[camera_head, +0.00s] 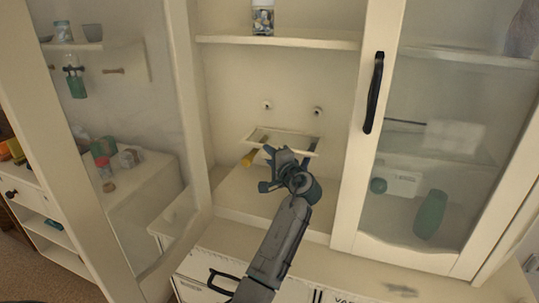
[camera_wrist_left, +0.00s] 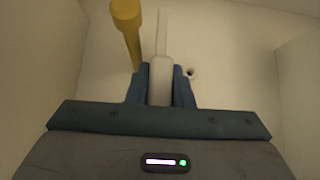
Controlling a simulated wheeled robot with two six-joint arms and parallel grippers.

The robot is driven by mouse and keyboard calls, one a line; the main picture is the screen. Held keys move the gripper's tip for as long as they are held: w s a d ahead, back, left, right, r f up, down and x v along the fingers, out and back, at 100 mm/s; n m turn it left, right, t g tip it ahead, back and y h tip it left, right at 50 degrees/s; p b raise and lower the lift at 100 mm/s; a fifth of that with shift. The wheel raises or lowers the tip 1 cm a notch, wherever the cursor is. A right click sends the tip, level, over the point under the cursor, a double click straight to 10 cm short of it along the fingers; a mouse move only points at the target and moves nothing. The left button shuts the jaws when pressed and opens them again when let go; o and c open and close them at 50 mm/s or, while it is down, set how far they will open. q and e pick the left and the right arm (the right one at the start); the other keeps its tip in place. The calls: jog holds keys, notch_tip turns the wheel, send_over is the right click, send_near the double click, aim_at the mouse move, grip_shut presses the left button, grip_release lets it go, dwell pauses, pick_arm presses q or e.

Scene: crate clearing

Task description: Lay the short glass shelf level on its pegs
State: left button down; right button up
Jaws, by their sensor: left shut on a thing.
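The short glass shelf (camera_head: 254,138), a small clear pane with a pale rim, is in the open middle bay of the cabinet. My left gripper (camera_head: 280,156) is shut on its front edge; the left wrist view shows the fingers (camera_wrist_left: 160,88) closed on a pale, edge-on strip (camera_wrist_left: 161,68). The pane slopes down to the right in the head view. Two pegs, a left one (camera_head: 267,104) and a right one (camera_head: 317,111), show on the back wall above the pane in the picture. I cannot tell whether the pane touches any peg. My right gripper is out of view.
Above is a fixed shelf (camera_head: 300,41) with a jar (camera_head: 263,18). A glass door with a black handle (camera_head: 373,92) stands at right.

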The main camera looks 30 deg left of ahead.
pick_arm(q)
jog(key=shift+f+b, duration=0.7)
jog(key=shift+f, duration=0.3)
jog(key=shift+f, duration=0.1)
jog(key=c, duration=1.2)
grip_release()
